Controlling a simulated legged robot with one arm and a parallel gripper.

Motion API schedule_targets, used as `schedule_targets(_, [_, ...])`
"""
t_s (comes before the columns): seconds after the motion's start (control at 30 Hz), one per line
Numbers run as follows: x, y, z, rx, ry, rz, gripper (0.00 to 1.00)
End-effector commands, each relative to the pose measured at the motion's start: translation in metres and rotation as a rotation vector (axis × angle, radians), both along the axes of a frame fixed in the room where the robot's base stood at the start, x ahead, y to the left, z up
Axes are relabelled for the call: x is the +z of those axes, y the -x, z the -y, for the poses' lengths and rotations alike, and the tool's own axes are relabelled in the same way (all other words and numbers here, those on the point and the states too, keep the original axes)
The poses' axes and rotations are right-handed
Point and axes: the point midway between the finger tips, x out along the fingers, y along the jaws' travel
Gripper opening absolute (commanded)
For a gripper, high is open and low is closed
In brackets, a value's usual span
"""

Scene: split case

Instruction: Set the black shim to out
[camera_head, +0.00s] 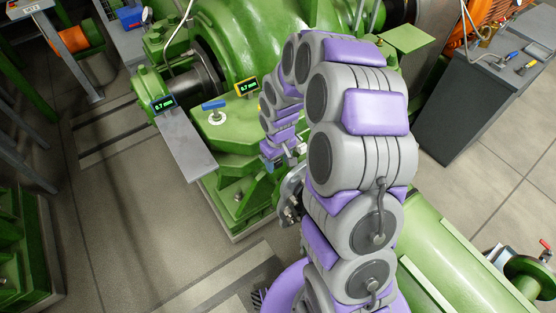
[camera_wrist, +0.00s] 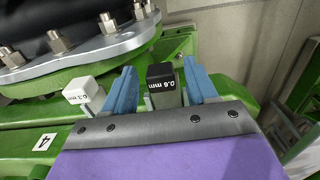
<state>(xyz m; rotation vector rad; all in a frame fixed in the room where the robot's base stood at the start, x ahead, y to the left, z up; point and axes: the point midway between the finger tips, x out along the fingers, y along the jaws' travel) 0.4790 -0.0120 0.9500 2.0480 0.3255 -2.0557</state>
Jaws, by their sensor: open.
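The black shim (camera_wrist: 160,73), marked 0.6 mm on its block end, stands between the two blue fingers of my gripper (camera_wrist: 159,66) in the wrist view. The fingers are open, one on each side of it. A gap shows on the left side; on the right the finger is close, and I cannot tell whether it touches. A white shim (camera_wrist: 83,91), marked 0.3 mm, sits to the left, outside the left finger. In the head view my arm hides the shims, and the fingertips cannot be made out.
A bolted grey flange (camera_wrist: 95,48) lies just beyond the shims. A green ledge bears a label 4 (camera_wrist: 44,142). In the head view two displays (camera_head: 163,103) (camera_head: 247,86) read 0.7 mm, near a grey plate (camera_head: 187,143).

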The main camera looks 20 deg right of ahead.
Motion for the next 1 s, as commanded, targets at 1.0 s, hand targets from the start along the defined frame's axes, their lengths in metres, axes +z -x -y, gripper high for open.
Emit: schedule_targets(1.0, [0.169, -0.002, 0.0, -0.001, -0.001, -0.001, 0.57])
